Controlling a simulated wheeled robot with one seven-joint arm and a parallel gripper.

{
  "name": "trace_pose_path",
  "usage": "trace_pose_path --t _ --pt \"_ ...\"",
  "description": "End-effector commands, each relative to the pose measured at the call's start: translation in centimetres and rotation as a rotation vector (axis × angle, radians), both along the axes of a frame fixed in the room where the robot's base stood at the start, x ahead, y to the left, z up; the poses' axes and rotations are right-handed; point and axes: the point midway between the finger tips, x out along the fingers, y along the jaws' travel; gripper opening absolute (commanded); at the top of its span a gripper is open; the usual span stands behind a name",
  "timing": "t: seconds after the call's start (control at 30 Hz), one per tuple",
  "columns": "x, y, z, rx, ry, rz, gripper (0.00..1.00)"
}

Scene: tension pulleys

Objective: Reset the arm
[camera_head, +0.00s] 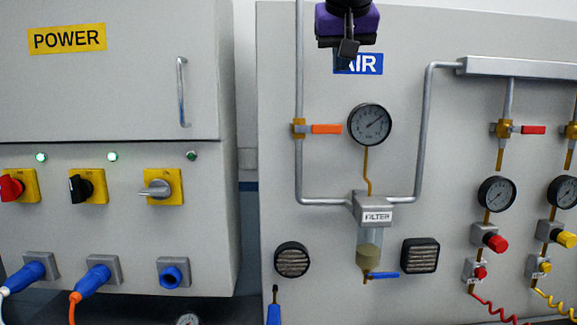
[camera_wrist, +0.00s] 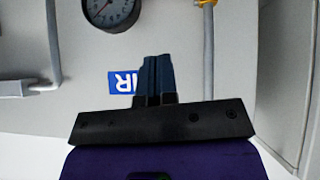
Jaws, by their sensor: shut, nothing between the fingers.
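My gripper (camera_head: 348,47) hangs at the top centre of the head view, in front of the air panel and over the blue AIR label (camera_head: 370,64), hiding part of it. Its purple body and dark fingers show. In the wrist view my gripper (camera_wrist: 157,60) has its two dark blue fingers together with nothing between them. The AIR label (camera_wrist: 122,82) appears upside down beside the fingers there. The gripper appears clear of the valves and gauges.
The air panel carries a pressure gauge (camera_head: 370,125), an orange-handled valve (camera_head: 325,129), grey pipes (camera_head: 425,130) and a filter (camera_head: 372,215). A power cabinet (camera_head: 120,90) with yellow-based switches and blue plugs stands left. Red and yellow regulators are at right.

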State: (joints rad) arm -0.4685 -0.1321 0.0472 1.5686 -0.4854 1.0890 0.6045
Motion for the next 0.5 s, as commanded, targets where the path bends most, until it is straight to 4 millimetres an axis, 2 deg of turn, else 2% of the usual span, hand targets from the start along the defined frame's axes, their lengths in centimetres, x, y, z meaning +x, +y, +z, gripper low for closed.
trace_pose_path --t 0.17,0.3,0.5 --pt "-3.6 -5.0 -3.4 -0.011 0.065 -0.001 0.00" --pt "-8.3 -9.6 -8.0 -0.009 0.138 0.006 0.00" --pt "-15.7 -14.5 -15.6 0.019 0.227 0.012 0.00"
